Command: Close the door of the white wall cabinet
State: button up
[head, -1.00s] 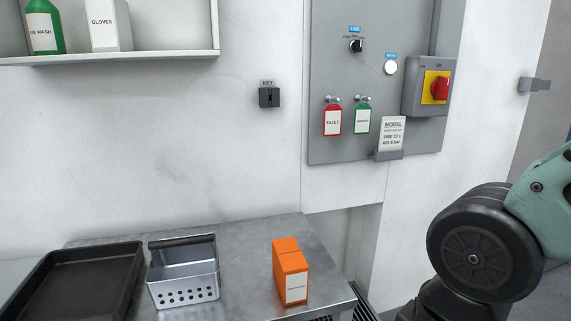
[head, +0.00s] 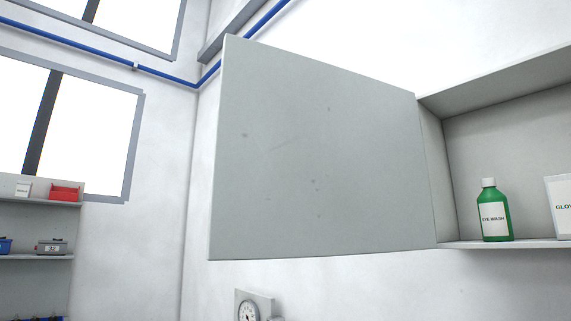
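The white wall cabinet (head: 448,244) is on the wall at the right of the head view. Its door (head: 320,165) stands wide open, hinged at the cabinet's left side and swung out to the left. Inside, a green eye wash bottle (head: 495,212) stands upright on the cabinet floor, with a white gloves box (head: 560,205) to its right, cut off by the picture edge. My gripper is not in view, so its state and its distance from the door are hidden.
A round gauge (head: 248,312) is on the wall below the door. A shelf unit (head: 40,257) with small boxes stands at the far left, under windows. A blue pipe (head: 165,75) runs along the upper wall. The space left of the door looks free.

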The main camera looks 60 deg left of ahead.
aim_at(312, 158)
jog(key=j+u, duration=0.4)
jog(key=j, duration=2.1)
jog(key=k, duration=0.05)
